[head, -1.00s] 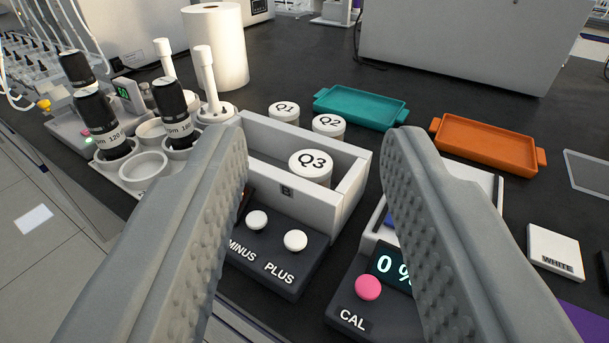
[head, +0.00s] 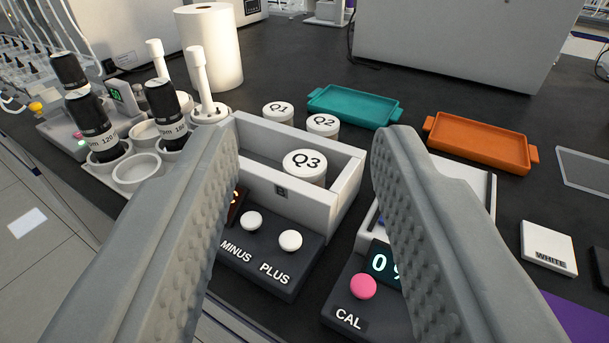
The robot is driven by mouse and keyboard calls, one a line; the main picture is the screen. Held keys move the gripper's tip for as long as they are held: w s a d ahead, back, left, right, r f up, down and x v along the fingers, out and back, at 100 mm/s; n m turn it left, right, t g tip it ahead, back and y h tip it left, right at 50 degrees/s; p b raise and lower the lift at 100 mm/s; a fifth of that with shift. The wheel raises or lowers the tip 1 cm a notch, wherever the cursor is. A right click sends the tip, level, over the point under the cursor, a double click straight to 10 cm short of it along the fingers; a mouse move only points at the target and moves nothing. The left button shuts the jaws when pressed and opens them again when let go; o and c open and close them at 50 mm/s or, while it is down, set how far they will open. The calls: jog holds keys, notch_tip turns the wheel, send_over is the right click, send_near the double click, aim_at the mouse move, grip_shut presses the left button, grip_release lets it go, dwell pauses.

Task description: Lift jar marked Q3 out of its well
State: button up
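The jar marked Q3 (head: 304,168) has a round white lid with black letters. It stands upright inside the white open-topped well (head: 345,185), near its right end, with its lower part hidden by the front wall. My gripper (head: 307,140) is open and empty. Its two grey ridged fingers frame the well from left and right in the picture, nearer the camera than the jar. Neither finger is seen touching the jar.
Jars Q1 (head: 278,112) and Q2 (head: 322,125) stand behind the well. A dark control box with MINUS and PLUS buttons (head: 290,240) fronts it. Black-topped bottles (head: 92,125) and white-handled tools (head: 202,85) stand left; teal (head: 355,105) and orange (head: 480,142) trays lie behind right.

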jog(key=o, duration=0.6)
jog(key=shift+w, duration=0.25)
jog(key=m+g, duration=0.3)
jog(key=g, duration=1.4)
send_over(305, 161)
notch_tip(305, 161, down, 4)
notch_tip(305, 161, down, 12)
jog(key=shift+s+a+f, duration=0.1)
jog(key=shift+s, duration=0.05)
jog(key=shift+f, duration=2.6)
